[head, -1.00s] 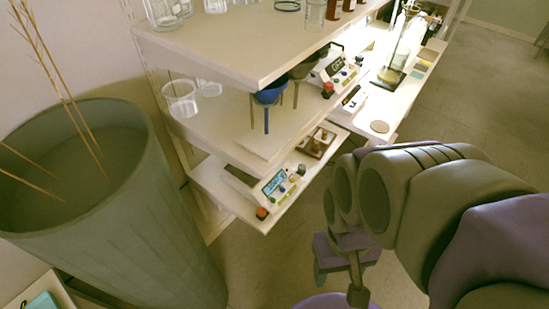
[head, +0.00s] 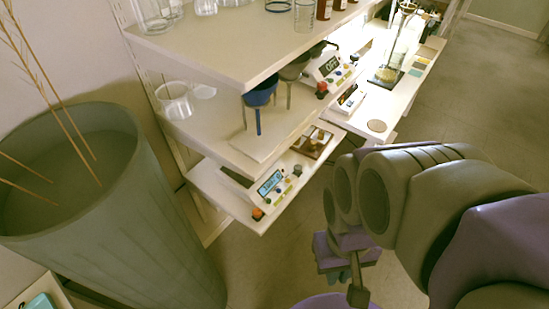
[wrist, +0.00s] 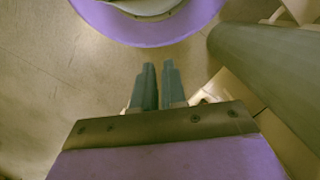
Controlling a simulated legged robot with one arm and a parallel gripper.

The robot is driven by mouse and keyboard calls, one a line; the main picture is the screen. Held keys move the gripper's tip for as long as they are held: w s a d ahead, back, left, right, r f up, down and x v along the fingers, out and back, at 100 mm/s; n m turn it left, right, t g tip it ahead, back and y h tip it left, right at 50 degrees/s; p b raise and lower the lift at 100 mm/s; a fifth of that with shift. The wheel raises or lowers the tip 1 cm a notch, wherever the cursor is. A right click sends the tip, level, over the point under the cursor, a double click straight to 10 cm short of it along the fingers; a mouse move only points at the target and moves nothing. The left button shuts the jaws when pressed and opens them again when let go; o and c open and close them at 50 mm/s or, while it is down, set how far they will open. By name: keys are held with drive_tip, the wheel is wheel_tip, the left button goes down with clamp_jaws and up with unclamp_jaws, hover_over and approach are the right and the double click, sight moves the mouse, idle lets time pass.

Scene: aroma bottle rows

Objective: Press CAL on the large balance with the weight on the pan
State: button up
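A white balance (head: 283,187) with a lit blue display, small buttons and a red-orange knob sits on the low shelf in the head view. A brown square piece (head: 313,141) with small items on it is behind its panel; I cannot make out a weight there. A second balance (head: 331,70), its dark display seeming to read OFF, stands further back on the right. I cannot tell for sure which is the large one or which button is CAL. My gripper (wrist: 159,66) is empty, pointing down, its fingers slightly apart. It hangs clear of the shelves, right of the low balance.
A large grey-green bin (head: 85,200) with thin sticks stands at the left. The upper shelf (head: 215,45) overhangs the middle one, which holds a blue funnel-like stand (head: 258,98) and glass beakers (head: 174,100). Open floor (head: 480,130) lies to the right.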

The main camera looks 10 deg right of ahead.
drive_tip(key=shift+d, duration=0.1)
clamp_jaws()
idle(0.4)
drive_tip(key=shift+a, duration=0.5)
drive_tip(key=shift+s+d, duration=0.1)
drive_tip(key=shift+d, duration=0.05)
